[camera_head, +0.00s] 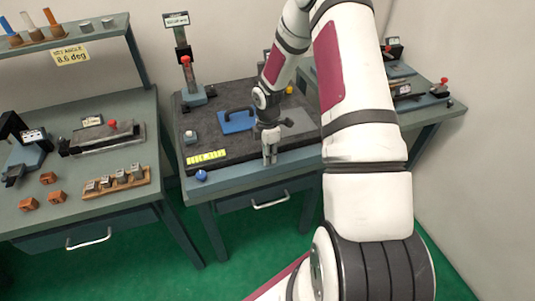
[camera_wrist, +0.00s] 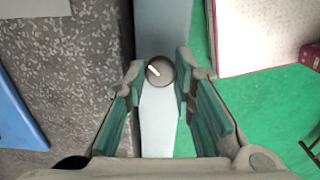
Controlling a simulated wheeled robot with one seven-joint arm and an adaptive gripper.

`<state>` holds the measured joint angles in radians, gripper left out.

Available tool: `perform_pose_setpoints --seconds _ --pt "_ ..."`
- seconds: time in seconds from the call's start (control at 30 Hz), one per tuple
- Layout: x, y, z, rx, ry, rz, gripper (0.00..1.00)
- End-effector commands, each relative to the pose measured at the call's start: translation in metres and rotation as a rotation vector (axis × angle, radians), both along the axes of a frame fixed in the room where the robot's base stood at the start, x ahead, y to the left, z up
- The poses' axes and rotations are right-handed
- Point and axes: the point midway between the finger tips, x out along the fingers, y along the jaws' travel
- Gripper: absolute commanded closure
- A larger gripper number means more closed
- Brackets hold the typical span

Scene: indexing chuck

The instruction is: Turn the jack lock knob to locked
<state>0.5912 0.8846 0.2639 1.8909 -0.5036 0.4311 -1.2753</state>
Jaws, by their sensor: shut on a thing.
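The round dark knob (camera_wrist: 160,71) has a white pointer line slanting to the upper left in the wrist view. It sits on the grey-blue front edge strip of the middle bench. My gripper (camera_wrist: 159,68) is shut on the knob, with one green-padded finger on each side of it. In the head view my gripper (camera_head: 270,158) points down at the front edge of the middle bench, and the knob is hidden there by the fingers. I cannot read any locked or unlocked marking beside the knob.
The dark bench top (camera_head: 222,143) carries a blue plate with a handle (camera_head: 238,121). A blue ball knob (camera_head: 201,175) is at the front left, near a yellow label (camera_head: 206,157). A red-topped post (camera_head: 187,75) stands behind. A left bench (camera_head: 95,205) holds fixtures and blocks.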

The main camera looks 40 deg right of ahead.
Motion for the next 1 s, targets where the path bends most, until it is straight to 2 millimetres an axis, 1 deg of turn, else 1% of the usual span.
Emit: perform_pose_setpoints --seconds 0.4,0.6,0.8,1.0 --pt "-0.0002 0.0000 0.0001 -0.002 0.001 -0.395 1.00" --pt "-0.0001 0.0002 -0.0001 -0.001 0.001 -0.564 1.00" --pt "-0.0003 0.0002 -0.0002 -0.001 0.001 -0.697 1.00" --pt "-0.0002 0.0006 0.0000 0.000 0.001 -0.780 1.00"
